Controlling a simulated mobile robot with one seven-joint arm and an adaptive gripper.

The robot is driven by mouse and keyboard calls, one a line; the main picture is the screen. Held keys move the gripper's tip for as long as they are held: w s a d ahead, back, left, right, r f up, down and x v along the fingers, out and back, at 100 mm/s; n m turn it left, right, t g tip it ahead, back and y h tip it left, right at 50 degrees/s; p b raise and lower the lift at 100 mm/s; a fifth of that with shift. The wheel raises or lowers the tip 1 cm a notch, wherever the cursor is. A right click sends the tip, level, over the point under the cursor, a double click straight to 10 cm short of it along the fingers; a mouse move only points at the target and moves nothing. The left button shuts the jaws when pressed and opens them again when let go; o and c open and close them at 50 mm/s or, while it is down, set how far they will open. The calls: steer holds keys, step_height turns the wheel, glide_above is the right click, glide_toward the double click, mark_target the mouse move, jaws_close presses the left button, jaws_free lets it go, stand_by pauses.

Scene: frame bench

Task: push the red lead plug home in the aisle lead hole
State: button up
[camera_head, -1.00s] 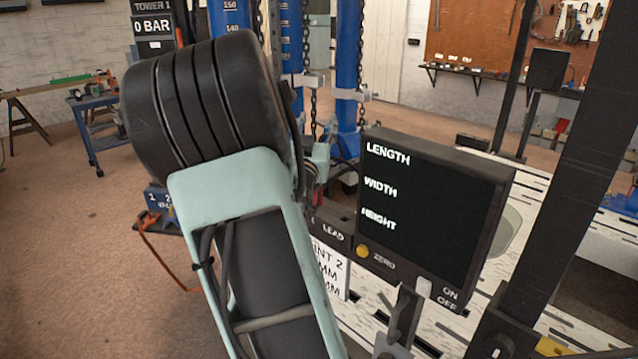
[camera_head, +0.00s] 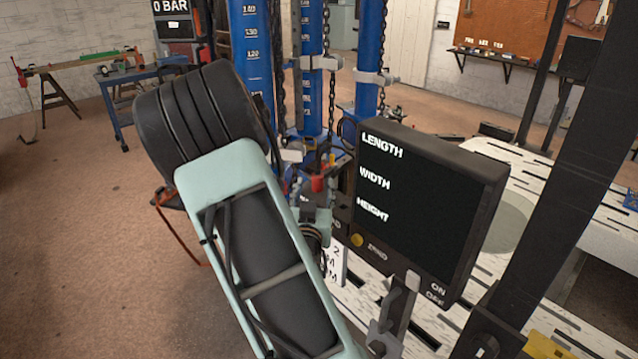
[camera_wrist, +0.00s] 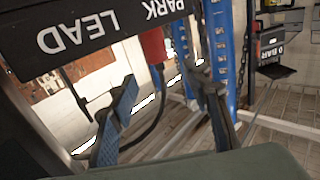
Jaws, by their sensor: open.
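The red lead plug (camera_wrist: 152,45) shows in the wrist view beside a black box with upside-down LEAD and PARK lettering. A dark cable curves away from it. I cannot tell how deep it sits in anything. My gripper (camera_wrist: 162,76) is open, its two fingers apart, with the plug just beyond the tips and between them in the picture. No contact is visible. In the head view a small red part, likely the plug (camera_head: 317,184), shows past my arm. The aisle lead hole cannot be made out.
The black box (camera_wrist: 85,28) lies close to my fingers. A display panel (camera_head: 425,205) with LENGTH, WIDTH and HEIGHT stands right of my arm. Blue columns (camera_head: 251,70) with hanging chains stand behind. A dark post (camera_head: 560,170) slants at right. The floor at left is open.

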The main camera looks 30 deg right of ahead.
mark_target(317, 188)
step_height(317, 188, down, 4)
steer(key=shift+d+f, duration=0.1)
steer(key=shift+f, duration=0.05)
steer(key=shift+w+d, duration=0.2)
steer(key=shift+w, duration=0.05)
steer(key=shift+p+x, duration=1.05)
steer(key=shift+x, duration=2.35)
steer(key=shift+c, duration=0.2)
jaws_close()
